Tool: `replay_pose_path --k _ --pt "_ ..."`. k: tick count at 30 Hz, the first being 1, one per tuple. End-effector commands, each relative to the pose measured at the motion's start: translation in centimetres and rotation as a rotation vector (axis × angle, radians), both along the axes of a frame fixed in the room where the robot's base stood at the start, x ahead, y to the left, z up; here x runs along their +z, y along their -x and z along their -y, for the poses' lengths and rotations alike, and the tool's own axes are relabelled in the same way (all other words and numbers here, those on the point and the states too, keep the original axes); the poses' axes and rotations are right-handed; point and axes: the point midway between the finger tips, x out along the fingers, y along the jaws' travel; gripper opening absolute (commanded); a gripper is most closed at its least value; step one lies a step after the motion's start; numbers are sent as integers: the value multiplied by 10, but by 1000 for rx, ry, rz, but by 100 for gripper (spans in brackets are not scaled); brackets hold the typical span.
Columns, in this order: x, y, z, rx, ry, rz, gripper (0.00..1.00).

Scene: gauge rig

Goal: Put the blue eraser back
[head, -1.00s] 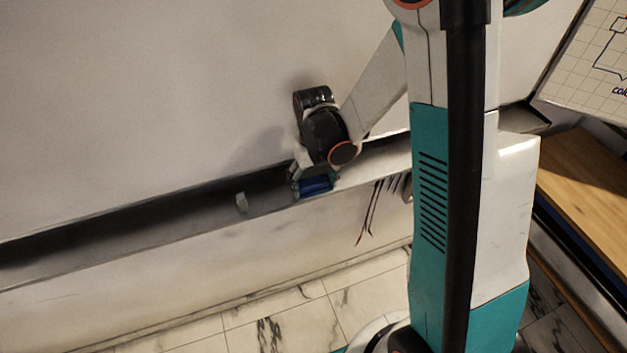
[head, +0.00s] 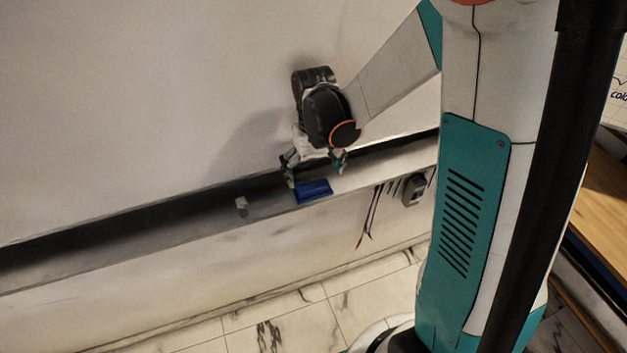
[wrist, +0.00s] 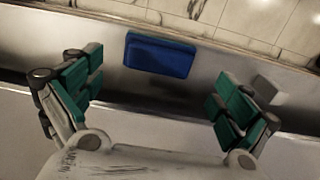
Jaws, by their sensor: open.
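The blue eraser (head: 313,190) lies on the grey ledge (head: 215,222) that runs along the foot of the white wall panel. In the wrist view the eraser (wrist: 160,54) rests near the ledge's outer edge, beyond and between my fingertips. My gripper (head: 316,172) is open and empty just above and behind the eraser in the head view. Its two green-padded fingers (wrist: 160,92) stand wide apart and do not touch the eraser.
A small pale block (head: 241,206) sits on the ledge left of the eraser. Thin dark cords (head: 371,214) and a small dark device (head: 414,189) hang below the ledge to the right. A wooden surface (head: 606,200) is at far right. The ledge further left is clear.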

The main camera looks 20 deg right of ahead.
Motion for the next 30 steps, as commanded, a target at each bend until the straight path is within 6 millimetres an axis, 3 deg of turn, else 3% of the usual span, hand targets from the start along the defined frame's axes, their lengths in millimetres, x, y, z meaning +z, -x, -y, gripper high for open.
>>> replay_pose_path --k 6,17,30 --pt "42 0 0 0 0 0 96" --pt "74 6 0 0 0 21 96" --pt "146 68 0 0 1 279 96"
